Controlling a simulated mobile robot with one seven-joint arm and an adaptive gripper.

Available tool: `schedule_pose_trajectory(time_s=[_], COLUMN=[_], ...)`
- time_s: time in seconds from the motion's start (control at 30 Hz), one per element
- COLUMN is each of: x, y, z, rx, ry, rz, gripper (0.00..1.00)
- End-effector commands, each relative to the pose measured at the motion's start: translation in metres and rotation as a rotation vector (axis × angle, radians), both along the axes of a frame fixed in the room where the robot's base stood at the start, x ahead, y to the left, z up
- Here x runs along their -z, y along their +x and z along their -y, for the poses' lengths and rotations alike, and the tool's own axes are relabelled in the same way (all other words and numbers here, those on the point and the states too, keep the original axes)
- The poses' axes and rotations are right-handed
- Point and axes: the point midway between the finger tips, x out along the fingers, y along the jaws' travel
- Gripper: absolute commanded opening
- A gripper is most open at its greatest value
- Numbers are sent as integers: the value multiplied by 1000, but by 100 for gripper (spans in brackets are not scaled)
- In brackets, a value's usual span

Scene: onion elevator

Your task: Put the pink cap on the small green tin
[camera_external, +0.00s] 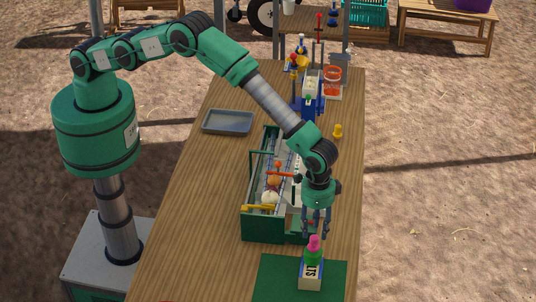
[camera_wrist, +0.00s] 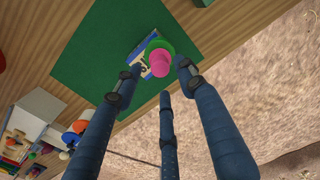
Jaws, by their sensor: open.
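The pink cap (camera_external: 314,243) appears to sit upright on the small green tin (camera_external: 312,257). The tin stands on a cream and blue box with dark lettering (camera_external: 311,274), on a green mat (camera_external: 336,285). In the wrist view the pink cap (camera_wrist: 160,64) covers the middle of the green tin (camera_wrist: 158,43), whose rim shows around it. My gripper (camera_external: 316,232) is open and empty just above the cap, its dark blue fingers pointing down. In the wrist view my gripper (camera_wrist: 160,76) has its fingertips spread around the cap, seemingly apart from it.
A green-framed rack (camera_external: 247,228) with coloured items stands left of and behind my gripper. A grey tray (camera_external: 229,122) lies farther back left. A small yellow object (camera_external: 338,131) and a blue apparatus (camera_external: 308,104) stand farther back. The table's right edge is close to the mat.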

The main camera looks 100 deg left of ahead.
Motion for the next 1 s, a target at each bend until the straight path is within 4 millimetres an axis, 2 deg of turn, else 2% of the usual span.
schedule_pose_trajectory(time_s=[0.3, 0.5, 1.0], x=[-47, -67, -74], y=[0, 0, 0], z=[0, 0, 0], rx=[0, 0, 0], ry=[0, 0, 0], rz=[1, 0, -1], gripper=[40, 40, 40])
